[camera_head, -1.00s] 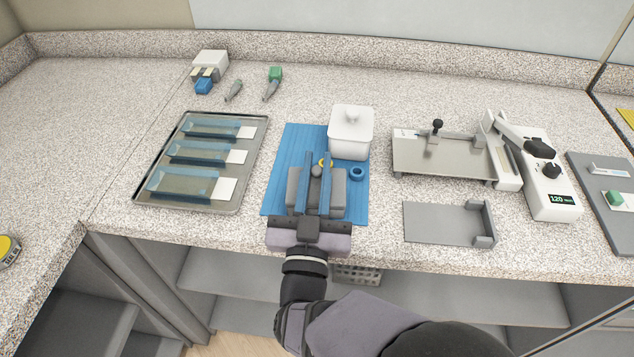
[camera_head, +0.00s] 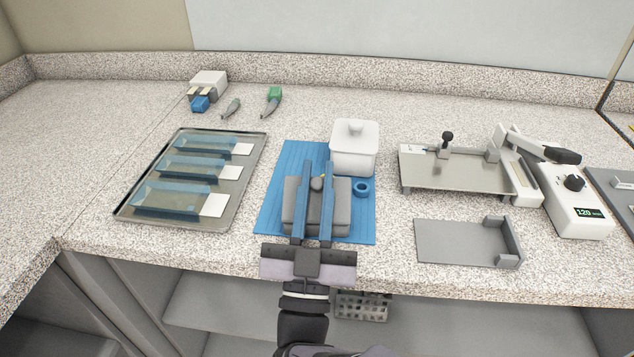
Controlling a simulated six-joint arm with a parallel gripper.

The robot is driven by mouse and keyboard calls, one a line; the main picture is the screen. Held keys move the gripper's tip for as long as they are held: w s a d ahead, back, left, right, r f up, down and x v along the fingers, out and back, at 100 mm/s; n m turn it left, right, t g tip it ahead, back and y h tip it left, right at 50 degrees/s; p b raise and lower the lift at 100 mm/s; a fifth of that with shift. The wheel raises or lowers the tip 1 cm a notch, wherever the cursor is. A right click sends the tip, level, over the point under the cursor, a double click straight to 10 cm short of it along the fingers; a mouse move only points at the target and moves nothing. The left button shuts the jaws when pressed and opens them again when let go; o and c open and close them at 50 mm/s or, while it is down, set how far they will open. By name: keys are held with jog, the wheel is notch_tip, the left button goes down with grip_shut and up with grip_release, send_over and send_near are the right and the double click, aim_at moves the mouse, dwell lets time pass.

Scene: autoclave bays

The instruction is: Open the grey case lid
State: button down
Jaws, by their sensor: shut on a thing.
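The grey case (camera_head: 293,211) lies on the blue mat (camera_head: 277,180) near the counter's front edge. Its lid looks flat from above, and a small dark grey knob (camera_head: 317,184) stands at its far part. My gripper (camera_head: 317,176) reaches over the case from the front, with its two blue fingers on either side of the knob. The fingers are shut on the knob. Whether the lid is lifted cannot be told from this view, and the fingers hide part of the case.
A metal tray (camera_head: 228,200) with blue pouches is at left. A sealing device (camera_head: 577,212) and a grey bracket (camera_head: 455,242) are at right.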

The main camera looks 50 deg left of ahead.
jog(key=c, duration=1.7)
grip_release()
jog(key=shift+b+v, duration=0.85)
jog(key=shift+v, duration=2.85)
jog(key=shift+a+r, duration=0.1)
